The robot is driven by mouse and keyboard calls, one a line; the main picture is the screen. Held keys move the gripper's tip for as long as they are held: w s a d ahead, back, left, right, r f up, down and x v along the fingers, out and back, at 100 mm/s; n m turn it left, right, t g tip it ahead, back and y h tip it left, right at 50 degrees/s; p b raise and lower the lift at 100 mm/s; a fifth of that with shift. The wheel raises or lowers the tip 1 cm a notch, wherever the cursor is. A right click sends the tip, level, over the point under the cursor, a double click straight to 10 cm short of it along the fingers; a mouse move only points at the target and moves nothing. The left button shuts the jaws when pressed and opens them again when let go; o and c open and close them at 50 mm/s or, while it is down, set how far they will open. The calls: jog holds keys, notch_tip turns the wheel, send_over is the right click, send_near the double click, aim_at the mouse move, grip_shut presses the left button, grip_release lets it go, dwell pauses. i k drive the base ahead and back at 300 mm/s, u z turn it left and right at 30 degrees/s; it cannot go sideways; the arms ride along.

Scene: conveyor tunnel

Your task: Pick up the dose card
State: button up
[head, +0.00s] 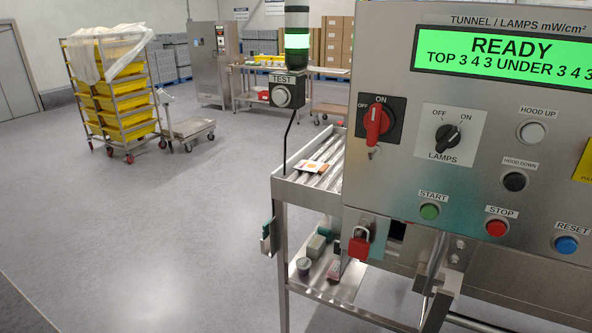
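A small flat card, white with orange (312,167), lies on the roller conveyor (281,184) left of the control panel. It looks like the dose card, but its print is too small to read. Its top faces up and appears uncovered. My gripper is not in this view.
The steel control panel (400,190) reads READY and hides the conveyor's right part. A TEST button box (286,90) on a thin stalk and a green-lit beacon (297,41) stand near the card. A lower shelf (304,280) holds small items. Open floor (170,220) lies left.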

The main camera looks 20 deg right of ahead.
aim_at(302, 165)
jog(key=z, duration=1.05)
jog(key=k, duration=0.1)
jog(key=u, duration=2.35)
jog(key=i, duration=2.5)
jog(key=z, duration=0.45)
